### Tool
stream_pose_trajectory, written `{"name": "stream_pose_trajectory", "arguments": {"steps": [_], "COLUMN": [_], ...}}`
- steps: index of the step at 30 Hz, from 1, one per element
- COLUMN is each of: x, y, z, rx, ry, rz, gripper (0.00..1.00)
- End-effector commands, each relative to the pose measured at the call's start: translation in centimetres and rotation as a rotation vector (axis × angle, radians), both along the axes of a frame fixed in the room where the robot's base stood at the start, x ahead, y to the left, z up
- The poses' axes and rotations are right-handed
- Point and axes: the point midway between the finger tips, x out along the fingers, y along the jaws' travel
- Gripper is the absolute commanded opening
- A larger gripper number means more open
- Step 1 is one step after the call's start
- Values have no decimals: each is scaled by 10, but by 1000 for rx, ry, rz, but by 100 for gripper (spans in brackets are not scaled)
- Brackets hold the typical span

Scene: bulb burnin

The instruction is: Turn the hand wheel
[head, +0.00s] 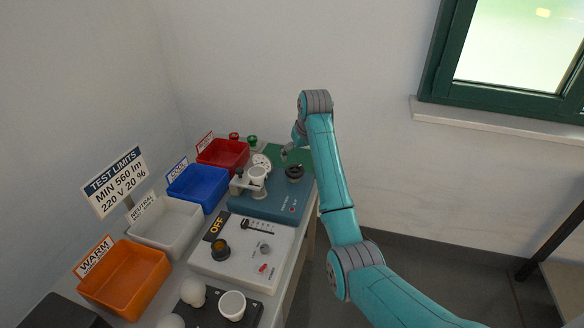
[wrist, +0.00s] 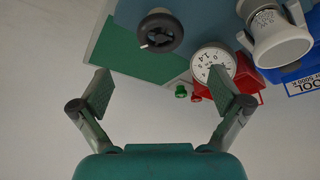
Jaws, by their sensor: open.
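The hand wheel (head: 294,172) is a small dark round wheel on top of the teal bench unit (head: 270,205). In the wrist view the hand wheel (wrist: 160,31) shows near the top, with a small pale mark by its lower left rim. My gripper (head: 291,149) is just beyond the wheel in the head view, above the green mat. In the wrist view my gripper (wrist: 160,92) has its two fingers wide apart with nothing between them. The wheel lies above the gap between the fingertips in that picture, not between them.
A round white dial gauge (wrist: 213,63) and a white cylindrical fitting (wrist: 277,38) stand beside the wheel. Red (head: 222,153), blue (head: 197,184), grey (head: 165,222) and orange (head: 124,278) bins line the left. The green mat (head: 298,156) looks bare.

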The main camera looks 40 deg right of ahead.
Motion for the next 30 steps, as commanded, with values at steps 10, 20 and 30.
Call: {"name": "stream_pose_trajectory", "arguments": {"steps": [10,20,30], "x": [22,32,32], "y": [-5,-7,-7], "z": [-57,-79,-80], "rx": [0,-1,-1], "ry": [3,-1,-1], "rz": [1,1,1], "gripper": [99,99,79]}}
